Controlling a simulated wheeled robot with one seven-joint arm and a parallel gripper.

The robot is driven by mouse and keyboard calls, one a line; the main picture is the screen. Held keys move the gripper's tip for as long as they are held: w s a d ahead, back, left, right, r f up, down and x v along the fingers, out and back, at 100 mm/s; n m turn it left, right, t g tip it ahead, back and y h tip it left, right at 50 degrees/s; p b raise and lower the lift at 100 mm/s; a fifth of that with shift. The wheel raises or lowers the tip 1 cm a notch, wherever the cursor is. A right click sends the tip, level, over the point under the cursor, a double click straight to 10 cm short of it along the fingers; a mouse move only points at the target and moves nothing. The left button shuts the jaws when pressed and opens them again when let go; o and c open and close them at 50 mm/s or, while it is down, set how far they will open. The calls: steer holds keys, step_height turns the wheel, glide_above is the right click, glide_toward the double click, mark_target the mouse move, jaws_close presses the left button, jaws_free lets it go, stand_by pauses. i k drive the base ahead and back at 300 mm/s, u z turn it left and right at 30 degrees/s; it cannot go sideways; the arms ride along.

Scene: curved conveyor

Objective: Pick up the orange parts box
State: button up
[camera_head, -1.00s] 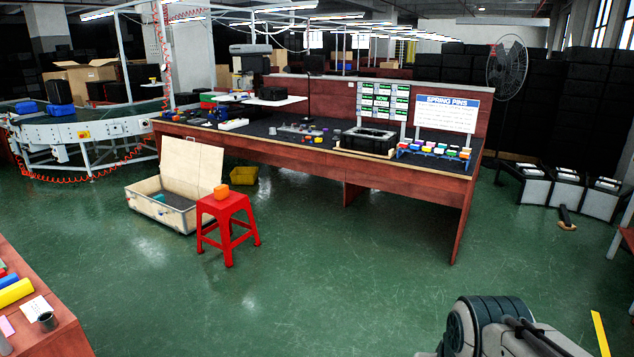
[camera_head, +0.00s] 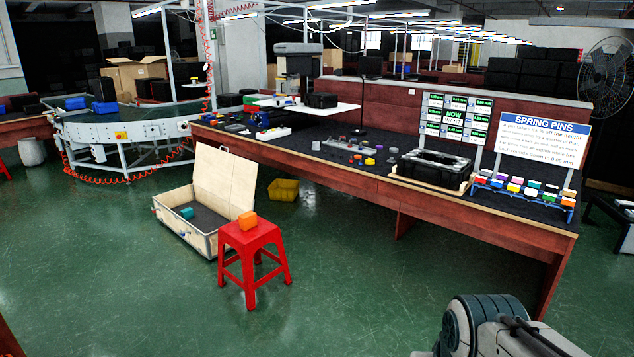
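A small orange parts box (camera_head: 247,220) sits on top of a red plastic stool (camera_head: 253,240). The stool stands on the green floor left of the picture's middle, in front of an open wooden case. Part of my arm shows at the bottom right, well apart from the stool. My gripper's fingers are not in the picture.
The open wooden case (camera_head: 187,236) with a teal item (camera_head: 187,213) is just behind the stool. A long red workbench (camera_head: 340,180) runs behind, with a yellow bin (camera_head: 284,190) by it. A curved conveyor (camera_head: 125,132) is at back left. Floor before the stool is clear.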

mark_target(248, 220)
steer(key=u, duration=0.3)
steer(key=i, duration=2)
steer(key=u, duration=0.55)
steer(key=i, duration=2.45)
steer(key=u, duration=0.3)
